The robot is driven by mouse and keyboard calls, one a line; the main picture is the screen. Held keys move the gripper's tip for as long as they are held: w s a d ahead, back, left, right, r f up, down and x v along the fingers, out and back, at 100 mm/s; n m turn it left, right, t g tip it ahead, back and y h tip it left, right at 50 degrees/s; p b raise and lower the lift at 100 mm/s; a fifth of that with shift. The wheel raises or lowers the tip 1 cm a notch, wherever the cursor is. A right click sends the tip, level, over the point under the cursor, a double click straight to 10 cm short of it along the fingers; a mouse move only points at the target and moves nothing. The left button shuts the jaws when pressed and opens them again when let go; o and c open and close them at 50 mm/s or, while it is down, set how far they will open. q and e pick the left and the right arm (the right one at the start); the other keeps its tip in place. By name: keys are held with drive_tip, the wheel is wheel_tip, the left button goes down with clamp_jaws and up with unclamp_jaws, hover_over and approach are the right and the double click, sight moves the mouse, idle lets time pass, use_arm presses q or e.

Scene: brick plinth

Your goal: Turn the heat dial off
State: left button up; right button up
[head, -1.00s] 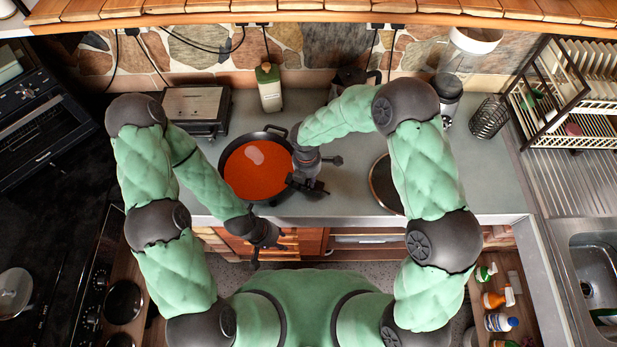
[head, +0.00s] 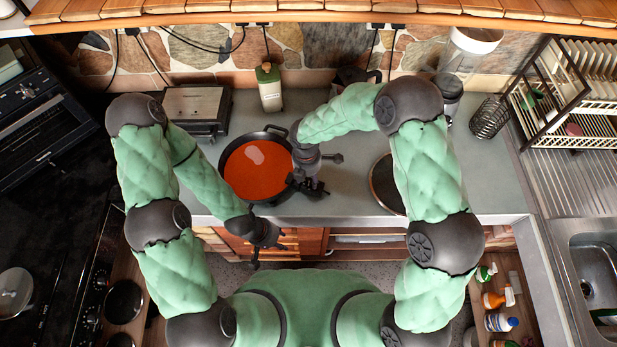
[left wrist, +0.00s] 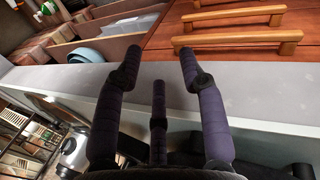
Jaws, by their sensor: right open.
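I cannot make out the heat dial in either view. A black pan (head: 224,187) of orange-red soup stands on the grey counter, and whatever is under it is hidden. My right gripper (head: 308,187) is open and low at the pan's right front side; its fingers are small and dark, and I cannot tell whether they touch anything. My left gripper (head: 264,246) hangs in front of the counter edge, below the pan. In the left wrist view its three dark fingers (left wrist: 160,62) are spread, with nothing between them.
A round dark plate (head: 384,186) lies right of my right gripper, partly behind my arm. A grill (head: 197,108), a bottle (head: 269,90) and a wire holder (head: 489,118) stand toward the back. Wooden drawers (left wrist: 235,25) are under the counter edge. Counter between pan and plate is clear.

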sight(307, 180)
wheel_tip(307, 180, up, 11)
drive_tip(key=shift+a, duration=0.2)
use_arm(q)
drive_tip(key=shift+s, duration=0.1)
use_arm(e)
drive_tip(key=shift+f, duration=0.1)
idle(0.5)
